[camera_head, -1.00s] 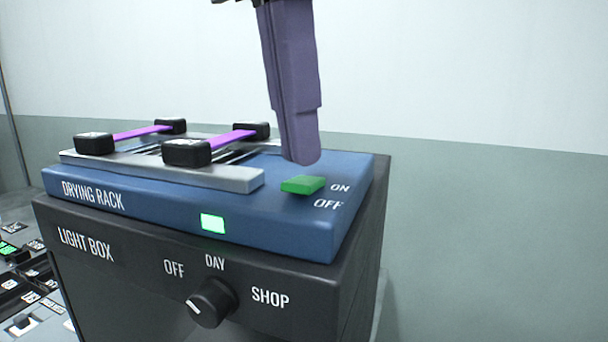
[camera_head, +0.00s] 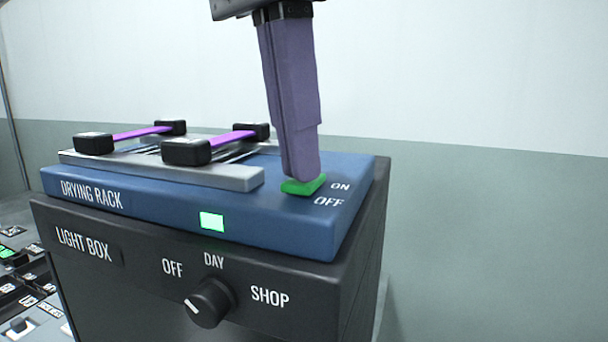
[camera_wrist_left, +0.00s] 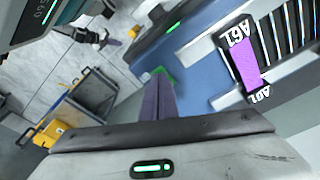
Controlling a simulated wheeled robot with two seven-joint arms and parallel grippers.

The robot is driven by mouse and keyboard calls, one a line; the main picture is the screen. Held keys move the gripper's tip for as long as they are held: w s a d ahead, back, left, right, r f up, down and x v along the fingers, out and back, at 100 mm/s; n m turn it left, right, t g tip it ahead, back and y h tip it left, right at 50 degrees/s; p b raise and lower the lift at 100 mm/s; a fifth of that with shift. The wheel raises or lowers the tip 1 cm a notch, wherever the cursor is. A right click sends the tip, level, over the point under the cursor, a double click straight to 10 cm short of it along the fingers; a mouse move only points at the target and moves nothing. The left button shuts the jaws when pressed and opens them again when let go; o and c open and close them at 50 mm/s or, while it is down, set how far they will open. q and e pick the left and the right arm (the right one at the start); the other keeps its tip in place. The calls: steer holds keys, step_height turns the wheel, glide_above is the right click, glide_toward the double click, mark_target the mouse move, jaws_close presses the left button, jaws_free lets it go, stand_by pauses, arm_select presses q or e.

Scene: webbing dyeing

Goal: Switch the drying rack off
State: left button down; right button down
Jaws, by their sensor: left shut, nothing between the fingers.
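The blue drying rack (camera_head: 270,222) sits on top of the dark light box (camera_head: 140,275). Its green rocker switch (camera_head: 303,187) is beside the ON and OFF labels, and a green lamp (camera_head: 212,222) is lit on its front. My left gripper (camera_head: 303,177) is shut and empty, pointing down, with its purple-grey fingertips at the switch; they appear to touch it and hide its far part. In the left wrist view the fingers (camera_wrist_left: 157,98) end at the green switch (camera_wrist_left: 163,74), which shows only partly.
Two purple webbing strips (camera_head: 232,142) with black end blocks lie across the rack's grey rails. The light box knob (camera_head: 210,302) is on the front below. A grey panel with keys (camera_head: 18,290) is at lower left. The space right of the box is clear.

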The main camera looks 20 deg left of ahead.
arm_select(q)
step_height(320, 180, up, 2)
steer(key=p, duration=0.2)
steer(key=shift+r+p, duration=0.2)
steer(key=shift+p, duration=0.2)
step_height(320, 180, up, 4)
steer(key=shift+r, duration=0.25)
stand_by(0.5)
